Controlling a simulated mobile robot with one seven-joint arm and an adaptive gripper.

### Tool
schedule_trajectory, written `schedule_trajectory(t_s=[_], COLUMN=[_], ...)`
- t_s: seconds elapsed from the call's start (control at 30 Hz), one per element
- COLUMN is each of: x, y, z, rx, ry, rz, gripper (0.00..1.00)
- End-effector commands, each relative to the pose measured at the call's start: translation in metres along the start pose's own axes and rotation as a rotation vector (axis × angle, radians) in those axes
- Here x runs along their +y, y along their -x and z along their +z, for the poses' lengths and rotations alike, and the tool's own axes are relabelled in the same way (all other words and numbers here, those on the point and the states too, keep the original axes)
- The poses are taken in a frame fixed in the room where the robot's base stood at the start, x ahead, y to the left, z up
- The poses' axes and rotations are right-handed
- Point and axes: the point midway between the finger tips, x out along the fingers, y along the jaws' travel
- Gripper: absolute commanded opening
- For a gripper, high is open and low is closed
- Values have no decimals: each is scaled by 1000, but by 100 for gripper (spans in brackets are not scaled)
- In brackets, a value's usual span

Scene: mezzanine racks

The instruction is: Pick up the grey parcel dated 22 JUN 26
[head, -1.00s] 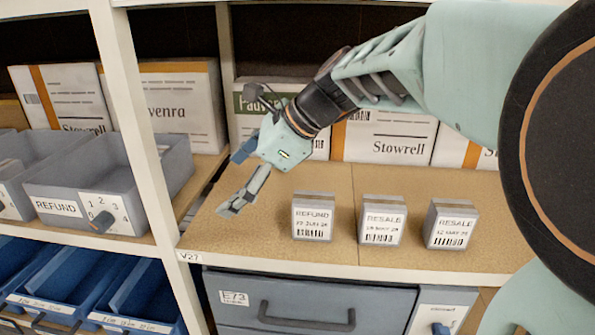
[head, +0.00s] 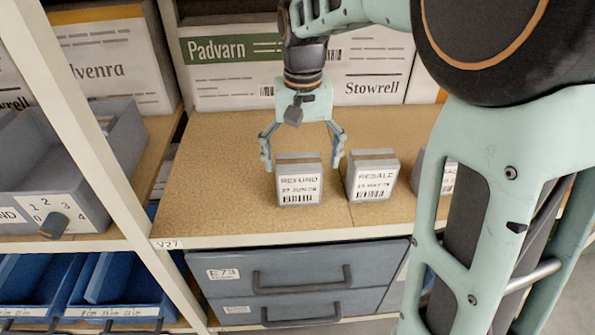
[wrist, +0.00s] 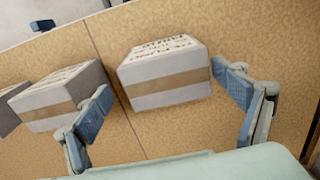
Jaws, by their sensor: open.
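The grey parcel (head: 299,186) has a white label reading REFUND and a blurred date that looks like 22 JUN 26. It stands upright on the shelf board. In the wrist view the same parcel (wrist: 165,82) shows a brown tape band. My gripper (head: 302,164) is open and empty, pointing down, with one finger on each side of this parcel in the head view. In the wrist view my gripper (wrist: 162,80) has its right finger close beside the parcel. Its left finger lies in the gap towards the neighbouring parcel. Contact cannot be told.
A grey RESALE parcel (head: 372,180) stands close to the right. A third parcel (head: 418,172) is partly hidden behind my arm. White cartons (head: 225,75) line the back. A shelf upright (head: 110,160) stands to the left. The board (head: 205,190) left of the parcels is clear.

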Motion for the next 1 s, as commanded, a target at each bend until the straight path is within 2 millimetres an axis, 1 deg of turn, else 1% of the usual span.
schedule_trajectory(t_s=[0.03,0.1,0.27,0.37,0.5,0.6,0.7,0.87,0.93,1.0], x=[0,0,-1,-3,-8,-8,-8,-8,-8,-8], y=[-11,-18,-26,-35,-57,-71,-75,-74,-74,-74], z=[0,0,0,1,2,2,2,1,1,2], rx=[-2,-2,0,-2,-2,-2,1,1,1,1], ry=[0,-1,-2,-1,-1,-2,-3,-3,-3,-3], rz=[0,0,-1,-1,-1,-1,-2,-2,-2,-2], gripper=[89,89,89,89,89,89,89,89,84,76])
